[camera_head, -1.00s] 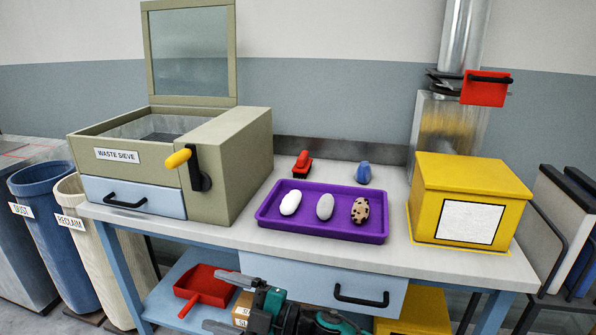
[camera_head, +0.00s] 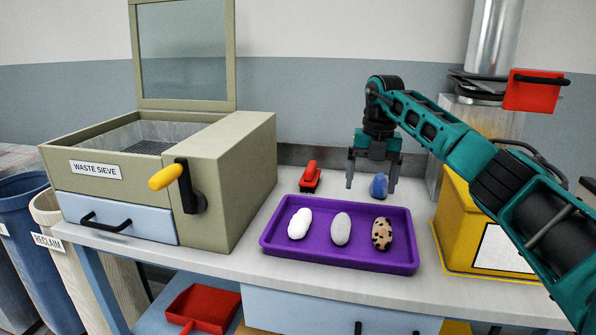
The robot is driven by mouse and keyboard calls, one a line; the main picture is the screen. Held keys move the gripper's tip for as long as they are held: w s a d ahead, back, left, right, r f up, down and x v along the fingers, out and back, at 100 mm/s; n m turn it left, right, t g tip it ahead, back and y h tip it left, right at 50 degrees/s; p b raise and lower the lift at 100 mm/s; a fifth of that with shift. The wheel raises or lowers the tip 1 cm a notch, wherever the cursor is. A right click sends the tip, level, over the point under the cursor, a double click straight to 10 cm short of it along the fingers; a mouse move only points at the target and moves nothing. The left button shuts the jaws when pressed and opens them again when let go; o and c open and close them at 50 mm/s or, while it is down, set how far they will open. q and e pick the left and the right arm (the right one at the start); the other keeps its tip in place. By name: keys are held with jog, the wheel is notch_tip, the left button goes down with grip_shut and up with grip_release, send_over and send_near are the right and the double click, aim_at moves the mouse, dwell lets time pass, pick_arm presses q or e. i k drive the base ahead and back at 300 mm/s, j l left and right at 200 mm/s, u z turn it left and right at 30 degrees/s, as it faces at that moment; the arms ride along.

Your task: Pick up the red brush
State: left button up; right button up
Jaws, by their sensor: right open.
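The red brush (camera_head: 310,177), with dark bristles at its base, stands on the workbench behind the purple tray, right of the waste sieve. My right gripper (camera_head: 371,186) is open and points down, to the right of the red brush and apart from it. Its fingers are near a blue object (camera_head: 379,186) on the bench; I cannot tell whether that object lies between or behind them. My left gripper is not in view.
The purple tray (camera_head: 338,262) holds three egg-shaped pieces in front of the brush. The waste sieve (camera_head: 240,170) with its yellow-knobbed crank stands left. A yellow box (camera_head: 455,225) stands right, partly behind my right arm. A red dustpan (camera_head: 205,307) lies on the lower shelf.

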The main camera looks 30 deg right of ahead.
aim_at(308, 181)
jog(key=i, duration=1.1)
